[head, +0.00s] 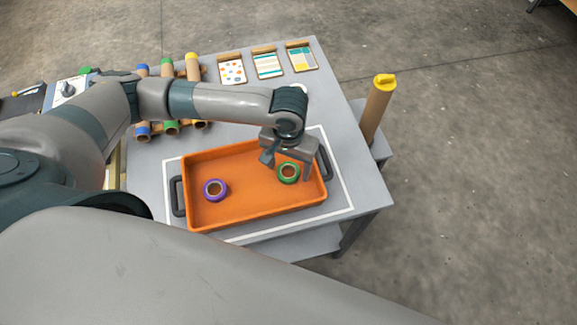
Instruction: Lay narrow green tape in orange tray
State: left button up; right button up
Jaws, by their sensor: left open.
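The green tape (289,174) is a small ring with a brown core. It appears to lie flat on the floor of the orange tray (240,206), in its right part. My left gripper (288,164) is open over the right part of the tray, with its fingers just behind and above the green tape. I cannot tell whether a finger touches the tape. My right gripper is not in view.
A purple tape (215,189) lies in the left part of the tray. The tray stands inside a white outline on the grey table (362,190). Rolls on a wooden rack (193,68), sample cards (267,64) and a tall yellow-capped roll (377,110) stand around it.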

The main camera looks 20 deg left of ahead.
aim_at(289, 170)
pick_arm(q)
notch_tip(289, 170, up, 12)
jog(key=b, duration=0.1)
jog(key=shift+f+b, duration=0.2)
jog(key=shift+b, duration=0.2)
dwell(0.5)
